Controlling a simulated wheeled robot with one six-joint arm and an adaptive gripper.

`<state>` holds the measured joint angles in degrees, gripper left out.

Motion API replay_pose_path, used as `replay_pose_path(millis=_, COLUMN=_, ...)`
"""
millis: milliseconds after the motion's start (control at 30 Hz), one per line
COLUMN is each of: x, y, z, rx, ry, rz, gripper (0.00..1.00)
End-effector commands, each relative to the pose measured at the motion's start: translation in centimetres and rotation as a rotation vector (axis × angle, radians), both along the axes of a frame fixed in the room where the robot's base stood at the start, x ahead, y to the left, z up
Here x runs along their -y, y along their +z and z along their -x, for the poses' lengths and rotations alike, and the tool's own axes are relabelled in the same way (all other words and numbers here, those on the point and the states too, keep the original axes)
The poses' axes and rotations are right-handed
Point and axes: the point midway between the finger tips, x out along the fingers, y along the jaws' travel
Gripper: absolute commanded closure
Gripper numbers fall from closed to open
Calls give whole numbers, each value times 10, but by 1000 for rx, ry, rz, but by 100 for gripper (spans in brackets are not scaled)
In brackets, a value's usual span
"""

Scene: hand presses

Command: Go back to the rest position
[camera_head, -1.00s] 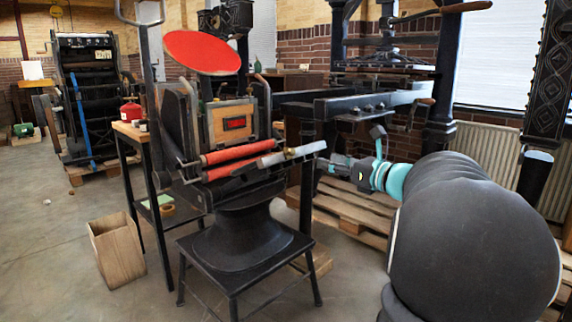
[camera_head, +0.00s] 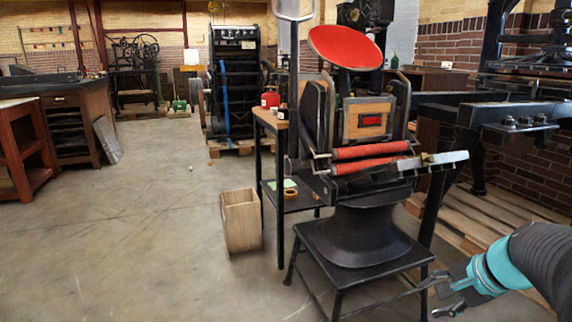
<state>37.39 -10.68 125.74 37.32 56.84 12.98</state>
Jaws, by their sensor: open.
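My gripper (camera_head: 447,297) is at the lower right, at the end of my dark arm with its teal band. Its fingers are apart and nothing shows between them. It is right of the black stand (camera_head: 365,262) under the hand press, low in the picture. The hand press (camera_head: 350,135) has a round red ink disc (camera_head: 346,46) on top and two red rollers (camera_head: 371,151). A pale metal bar (camera_head: 433,160) sticks out to its right.
A wooden bin (camera_head: 241,220) stands on the floor left of the press, next to a narrow black side table (camera_head: 270,122). A large iron press (camera_head: 500,118) on pallets stands at the right. Wooden cabinets (camera_head: 62,130) stand far left. The floor (camera_head: 150,230) at left is clear.

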Motion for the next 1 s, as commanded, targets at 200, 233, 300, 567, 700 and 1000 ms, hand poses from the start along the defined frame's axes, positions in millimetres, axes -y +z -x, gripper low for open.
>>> replay_pose_path(millis=200, x=-51, y=-2, z=70, rx=-51, ry=507, rz=447, gripper=53)
replay_pose_path(millis=233, x=-56, y=-1, z=78, rx=-52, ry=567, rz=498, gripper=53)
replay_pose_path(millis=300, x=-67, y=2, z=94, rx=-46, ry=689, rz=608, gripper=53)
replay_pose_path(millis=567, x=-114, y=28, z=128, rx=78, ry=932, rz=805, gripper=53)
replay_pose_path(millis=700, x=-132, y=42, z=131, rx=143, ry=979, rz=826, gripper=53)
replay_pose_path(millis=1000, x=-138, y=42, z=131, rx=154, ry=998, rz=825, gripper=53)
